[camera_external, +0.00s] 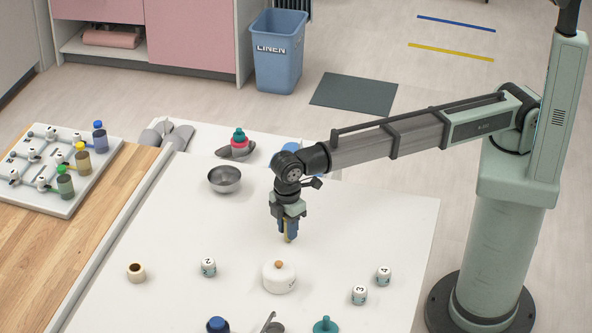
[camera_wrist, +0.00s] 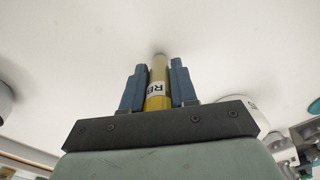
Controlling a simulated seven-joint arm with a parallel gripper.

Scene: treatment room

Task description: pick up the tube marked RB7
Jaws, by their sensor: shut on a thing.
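A yellow tube (camera_wrist: 158,86) with a white label reading "RB" stands between the two blue fingers of my gripper (camera_wrist: 159,84) in the wrist view. The rest of its marking is cut off by the curve of the tube. My gripper (camera_external: 289,230) is shut on the tube in the external view, over the white table. A yellow sliver of the tube (camera_external: 287,236) shows between the fingers. I cannot tell for sure whether its lower end touches the table.
On the white table (camera_external: 150,308), a lidded white pot (camera_external: 279,278) stands just in front of my gripper. Numbered jars stand nearby (camera_external: 208,267), (camera_external: 359,295), (camera_external: 384,276). A metal bowl (camera_external: 224,179) is behind left. Free table lies left of the gripper.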

